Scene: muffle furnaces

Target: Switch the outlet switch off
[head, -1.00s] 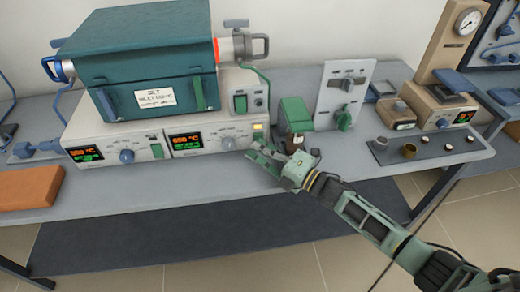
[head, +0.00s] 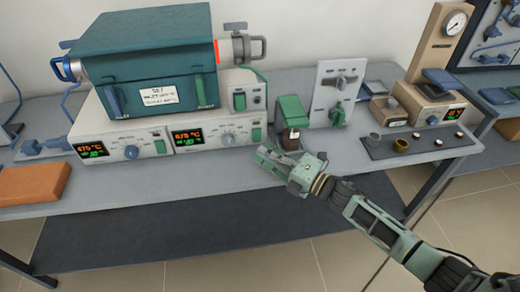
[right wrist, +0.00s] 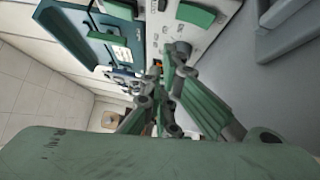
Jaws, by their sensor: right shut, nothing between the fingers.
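The furnace's right-hand control panel (head: 205,138) has an orange and green display and a knob. A green rocker switch (head: 256,133), which I take for the outlet switch, sits at its right end; its tilt is too small to read. My right gripper (head: 266,153) is shut and empty, just in front of and below this switch, and looks apart from it. Its fingers also show in the right wrist view (right wrist: 166,70), near the panel's white face. My left gripper is not in view.
The left control panel (head: 118,150) has another green switch (head: 159,142). The teal furnace (head: 145,60) stands above. A dark tray (head: 425,146) lies further right.

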